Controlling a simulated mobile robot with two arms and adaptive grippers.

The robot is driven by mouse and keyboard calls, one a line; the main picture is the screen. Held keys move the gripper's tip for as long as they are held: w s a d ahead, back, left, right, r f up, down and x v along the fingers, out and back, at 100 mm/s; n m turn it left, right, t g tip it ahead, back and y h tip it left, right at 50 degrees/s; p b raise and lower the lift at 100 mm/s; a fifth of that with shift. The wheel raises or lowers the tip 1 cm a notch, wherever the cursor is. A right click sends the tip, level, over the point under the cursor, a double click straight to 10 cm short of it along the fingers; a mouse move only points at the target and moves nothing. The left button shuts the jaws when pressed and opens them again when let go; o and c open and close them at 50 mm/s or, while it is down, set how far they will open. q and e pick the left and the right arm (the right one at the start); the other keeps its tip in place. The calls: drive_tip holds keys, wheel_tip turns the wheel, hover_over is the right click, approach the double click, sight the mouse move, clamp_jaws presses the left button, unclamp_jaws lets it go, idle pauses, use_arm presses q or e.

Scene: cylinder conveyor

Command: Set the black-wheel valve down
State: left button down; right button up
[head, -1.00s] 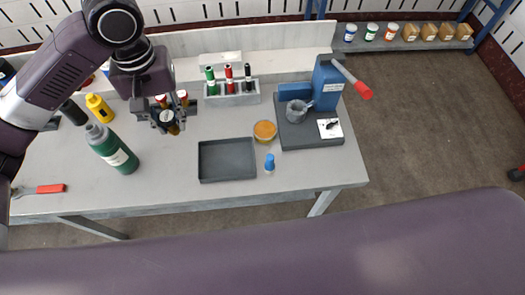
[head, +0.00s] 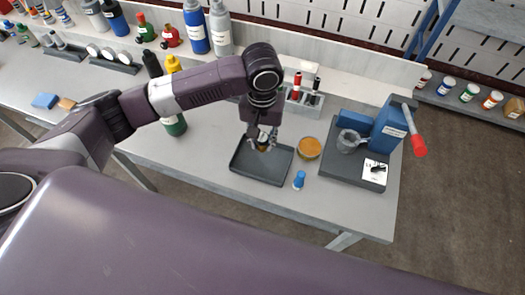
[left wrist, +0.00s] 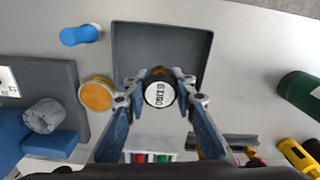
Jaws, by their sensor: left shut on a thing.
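My left gripper (head: 263,138) is shut on the black-wheel valve (left wrist: 159,94). In the left wrist view, the valve's round end shows between the fingertips, with a black rim and a white printed face. In the head view, only a small brassy part of it shows below the fingers. The dark grey tray (head: 245,172) is under the gripper and has no other thing in it. It also shows behind the valve in the left wrist view (left wrist: 190,42). Whether the valve touches the tray floor cannot be told. My right gripper is not in view.
A round amber-topped container (head: 309,149) and a blue-topped bottle (head: 299,180) stand right of the tray. A blue press with a red handle (head: 390,125) stands farther right. A rack with red and black bottles (head: 303,100) is behind. A green bottle (head: 175,125) is left.

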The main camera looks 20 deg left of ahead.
sight(262, 137)
use_arm(q)
drive_tip(key=shift+f, duration=3.15)
drive_tip(key=shift+f, duration=0.1)
drive_tip(key=c, duration=1.6)
unclamp_jaws()
wheel_tip(262, 137, up, 12)
drive_tip(key=shift+r+b, duration=0.15)
drive_tip(key=shift+b, duration=0.15)
